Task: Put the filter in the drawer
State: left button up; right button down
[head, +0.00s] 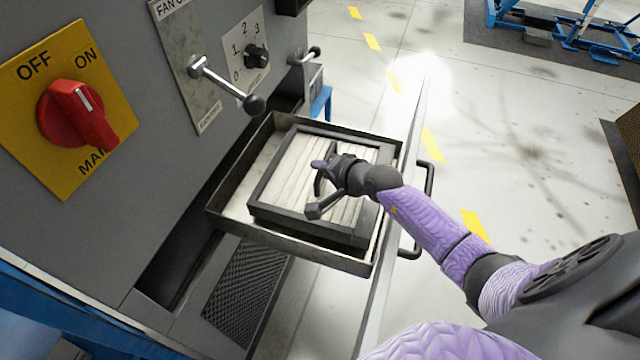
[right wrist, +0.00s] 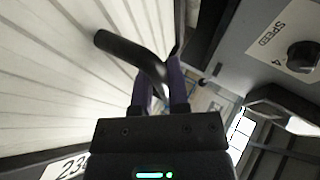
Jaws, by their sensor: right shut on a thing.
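The filter (head: 283,190) has white pleats in a dark square frame. In the head view it lies within the outline of the pulled-out drawer (head: 290,246), with its pleated face up. I cannot tell whether it rests on the drawer floor or hangs slightly above it. My right gripper (head: 322,176) is over the filter's middle, shut on its dark curved handle. In the right wrist view the purple fingers (right wrist: 160,88) close around that handle, beside the filter's pleats (right wrist: 60,60). My right arm hides part of the filter's right side. My left gripper is not in view.
The grey cabinet carries a red main switch (head: 78,112), a fan lever (head: 228,85) and a speed knob (head: 256,56) just beyond the drawer. The drawer's front has a dark pull handle (head: 430,182). Open floor lies to the right.

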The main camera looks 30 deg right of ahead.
notch_tip(320, 180, down, 2)
jog(key=shift+f+b, duration=0.2)
jog(key=shift+b, duration=0.25)
jog(key=shift+f, duration=0.25)
jog(key=shift+r, duration=0.1)
jog(key=c, duration=0.6)
grip_release()
